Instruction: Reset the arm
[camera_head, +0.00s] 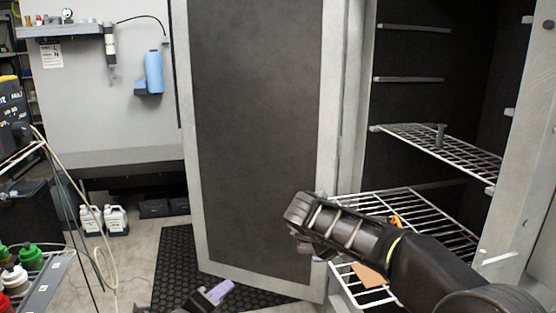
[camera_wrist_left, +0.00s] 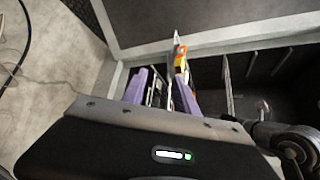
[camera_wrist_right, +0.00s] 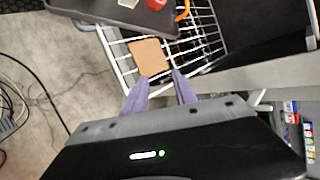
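My left gripper (camera_head: 215,294), with purple fingers, shows at the bottom of the head view above the black mat. In the left wrist view its fingers (camera_wrist_left: 160,82) stand apart, with thin dark and pale strips visible between or beyond them; I cannot tell whether it touches them. My right arm (camera_head: 345,228) reaches in from the lower right across the oven's lower rack. Its fingers are not clear in the head view. In the right wrist view the right gripper (camera_wrist_right: 160,88) has its purple fingers apart with nothing held between them.
The open cabinet has an upper wire shelf (camera_head: 445,150) and a lower wire rack (camera_head: 435,212). A tan square (camera_head: 369,274) lies on the lower rack. The large door panel (camera_head: 262,130) stands left of my right arm. Bottles (camera_head: 30,256) stand at the far left.

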